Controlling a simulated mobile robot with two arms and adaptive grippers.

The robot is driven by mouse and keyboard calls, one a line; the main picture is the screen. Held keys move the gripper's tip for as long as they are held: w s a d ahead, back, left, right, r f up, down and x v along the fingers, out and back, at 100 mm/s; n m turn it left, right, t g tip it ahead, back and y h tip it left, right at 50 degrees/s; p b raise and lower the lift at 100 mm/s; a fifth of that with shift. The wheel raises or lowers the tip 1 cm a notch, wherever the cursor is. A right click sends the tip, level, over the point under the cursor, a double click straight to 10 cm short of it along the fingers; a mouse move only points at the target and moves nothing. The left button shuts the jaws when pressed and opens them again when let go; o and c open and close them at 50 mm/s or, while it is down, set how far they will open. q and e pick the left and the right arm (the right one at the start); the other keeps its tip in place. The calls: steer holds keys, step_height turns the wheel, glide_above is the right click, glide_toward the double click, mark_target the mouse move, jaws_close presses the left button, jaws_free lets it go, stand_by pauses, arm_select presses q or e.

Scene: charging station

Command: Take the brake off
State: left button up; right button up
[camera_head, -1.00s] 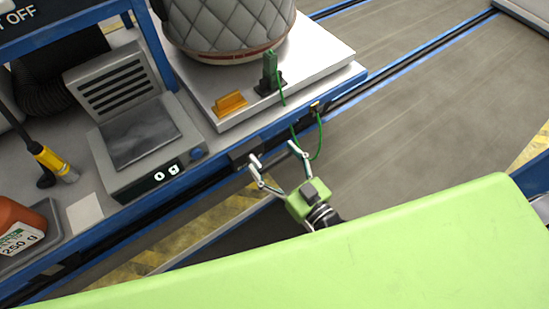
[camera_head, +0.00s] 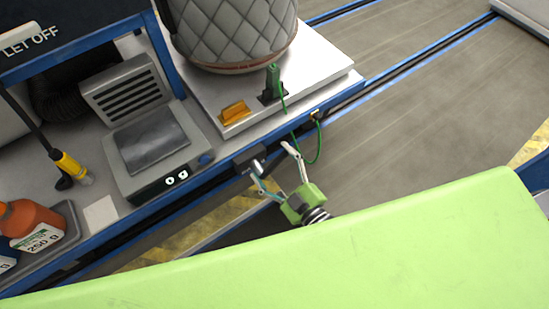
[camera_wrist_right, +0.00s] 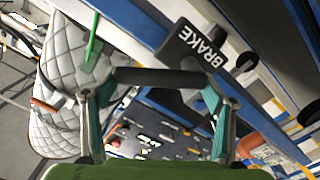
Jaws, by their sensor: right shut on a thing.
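The brake is a dark block with white "BRAKE" lettering (camera_wrist_right: 200,50) in the right wrist view, on the blue-edged front of the station. In the head view its dark housing (camera_head: 248,158) sits on the front edge below the scale and platform. My right gripper (camera_head: 273,158) is at this edge, beside the housing. In the right wrist view, a dark bar (camera_wrist_right: 160,76) spans between its two fingers (camera_wrist_right: 160,84), and the gripper is shut on this brake bar with its fingers well apart. My left gripper is not in view.
A scale (camera_head: 152,145) and a white platform (camera_head: 325,65) bearing a quilted grey vessel (camera_head: 235,30) stand above the edge. A green cable (camera_head: 319,140) hangs close by the right gripper. An orange bottle (camera_head: 35,222) is at left. Open floor (camera_head: 420,120) lies to the right.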

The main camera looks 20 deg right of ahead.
mark_target(260, 177)
steer(key=n, duration=0.1)
steer(key=a+r+n+p, duration=0.1)
steer(key=shift+s+n, duration=0.15)
steer(key=shift+n, duration=0.25)
steer(key=n, duration=0.1)
steer(key=a+n+p, duration=0.1)
steer(key=shift+s+r+n, duration=0.1)
steer(key=shift+s+n, duration=0.1)
steer(key=shift+n, duration=0.2)
steer(key=n, duration=0.2)
steer(key=shift+s+a+n, duration=0.15)
steer(key=shift+a+n, duration=0.15)
steer(key=shift+a, duration=0.1)
steer(key=shift+s+a+n, duration=0.15)
steer(key=shift+a+n, duration=0.15)
steer(key=shift+n, duration=0.5)
steer(key=shift+s+a+n, duration=0.1)
steer(key=shift+a+n, duration=0.2)
steer(key=shift+n, duration=0.5)
steer(key=o, duration=1.6)
steer(key=v, duration=1.2)
